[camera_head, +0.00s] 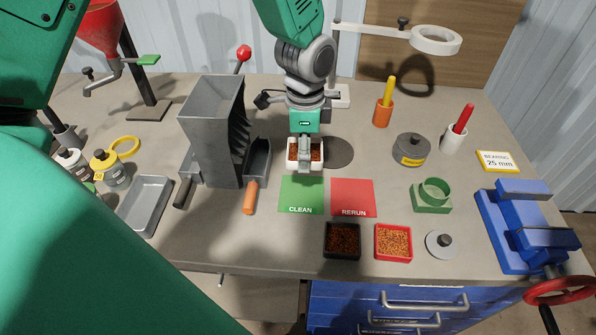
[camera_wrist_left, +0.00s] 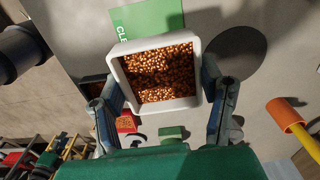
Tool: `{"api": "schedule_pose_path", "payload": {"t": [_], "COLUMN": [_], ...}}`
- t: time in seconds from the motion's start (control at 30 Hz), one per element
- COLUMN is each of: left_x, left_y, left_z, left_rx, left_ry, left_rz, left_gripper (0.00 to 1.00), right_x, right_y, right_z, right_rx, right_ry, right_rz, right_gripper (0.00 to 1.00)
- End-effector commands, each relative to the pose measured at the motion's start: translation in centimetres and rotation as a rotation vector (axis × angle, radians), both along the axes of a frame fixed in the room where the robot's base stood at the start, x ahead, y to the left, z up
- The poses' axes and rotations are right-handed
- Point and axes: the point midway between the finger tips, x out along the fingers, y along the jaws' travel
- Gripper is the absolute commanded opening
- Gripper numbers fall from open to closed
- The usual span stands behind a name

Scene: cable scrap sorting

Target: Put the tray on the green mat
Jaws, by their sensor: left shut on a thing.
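A small white tray (camera_head: 291,153) filled with copper-coloured granules is held by my left gripper (camera_head: 305,155), which comes down from the top of the head view. In the left wrist view the white tray (camera_wrist_left: 121,68) sits between the two fingers, one on each side, and looks level. The green mat (camera_head: 301,190), marked CLEAN, lies just in front of the tray in the head view. In the left wrist view the green mat (camera_wrist_left: 147,17) is partly hidden behind the tray. Any gap beneath the tray is hard to judge. My right gripper is not in view.
A red mat (camera_head: 353,192) marked RERUN adjoins the green one on the right. A black tray (camera_head: 342,255) and a red tray (camera_head: 378,255) lie in front. The green mat is bare.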

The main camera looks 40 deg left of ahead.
Motion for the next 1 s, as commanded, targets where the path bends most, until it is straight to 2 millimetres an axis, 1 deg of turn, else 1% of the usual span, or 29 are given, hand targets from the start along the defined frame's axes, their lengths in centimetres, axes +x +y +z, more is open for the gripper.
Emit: {"api": "schedule_pose_path", "payload": {"t": [0.07, 0.13, 0.3, 0.47, 0.7, 0.8, 0.97, 1.0], "left_x": [-0.7, -0.9, -1.0, -1.1, -1.0, -1.0, -1.0, -1.0], "left_y": [0.0, -0.1, -0.5, -0.5, 0.0, 0.2, 0.1, 0.0], "left_z": [-0.4, -1.6, -4.6, -5.9, -9.5, -10.1, -10.1, -10.0], "left_rx": [0.001, 0.002, 0.006, 0.007, 0.0, -0.003, -0.001, 0.0], "left_ry": [0.004, 0.006, 0.005, 0.001, 0.002, 0.0, -0.001, 0.0], "left_rz": [-0.018, -0.025, -0.027, -0.026, -0.025, -0.024, -0.024, -0.024], "left_gripper": [0.25, 0.25, 0.25, 0.25, 0.25, 0.25, 0.25, 0.66], "right_x": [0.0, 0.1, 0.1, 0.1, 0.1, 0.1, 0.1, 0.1], "right_y": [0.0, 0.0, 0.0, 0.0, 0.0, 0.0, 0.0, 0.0], "right_z": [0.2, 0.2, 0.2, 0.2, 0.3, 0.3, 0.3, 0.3], "right_rx": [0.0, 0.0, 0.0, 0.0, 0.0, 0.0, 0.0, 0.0], "right_ry": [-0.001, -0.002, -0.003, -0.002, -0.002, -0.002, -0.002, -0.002], "right_rz": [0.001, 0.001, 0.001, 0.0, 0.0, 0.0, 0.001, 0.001], "right_gripper": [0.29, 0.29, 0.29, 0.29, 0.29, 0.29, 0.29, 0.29]}}
